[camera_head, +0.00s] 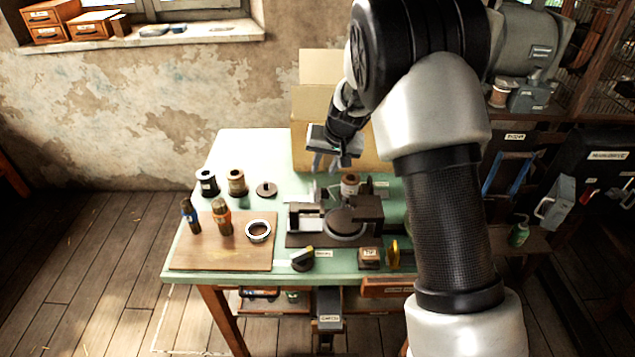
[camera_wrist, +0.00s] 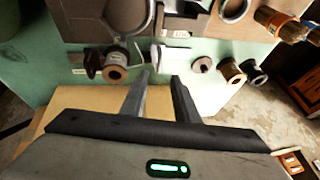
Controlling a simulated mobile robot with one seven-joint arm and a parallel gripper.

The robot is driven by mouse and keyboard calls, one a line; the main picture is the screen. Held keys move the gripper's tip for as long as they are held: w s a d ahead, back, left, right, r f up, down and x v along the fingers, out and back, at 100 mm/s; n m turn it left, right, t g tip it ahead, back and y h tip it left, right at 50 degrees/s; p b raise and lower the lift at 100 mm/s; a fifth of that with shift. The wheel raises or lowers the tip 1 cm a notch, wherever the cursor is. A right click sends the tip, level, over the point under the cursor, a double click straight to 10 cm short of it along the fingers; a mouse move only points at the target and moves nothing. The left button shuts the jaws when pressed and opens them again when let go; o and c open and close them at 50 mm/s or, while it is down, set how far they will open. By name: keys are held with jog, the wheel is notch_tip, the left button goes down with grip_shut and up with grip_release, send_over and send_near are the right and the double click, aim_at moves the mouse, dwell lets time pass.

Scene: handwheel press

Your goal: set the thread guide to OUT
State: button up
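My gripper (camera_head: 328,165) hangs over the back of the green table, above the press (camera_head: 345,222). In the wrist view my gripper (camera_wrist: 162,75) has its two dark fingers apart, with nothing between them. Just beyond the fingertips lies a pale block (camera_wrist: 172,55) at the press's back edge. Left of it is a brown ringed cylinder (camera_wrist: 116,66), which also shows in the head view (camera_head: 350,186). I cannot tell for certain which part is the thread guide, and the small labels are too blurred to read its setting.
A cardboard box (camera_head: 310,105) stands at the back. A dark knob (camera_head: 302,259) sits at the front.

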aim_at(316, 188)
jog(key=x, duration=1.1)
jog(key=shift+f+p, duration=0.1)
jog(key=shift+p, duration=0.25)
grip_shut()
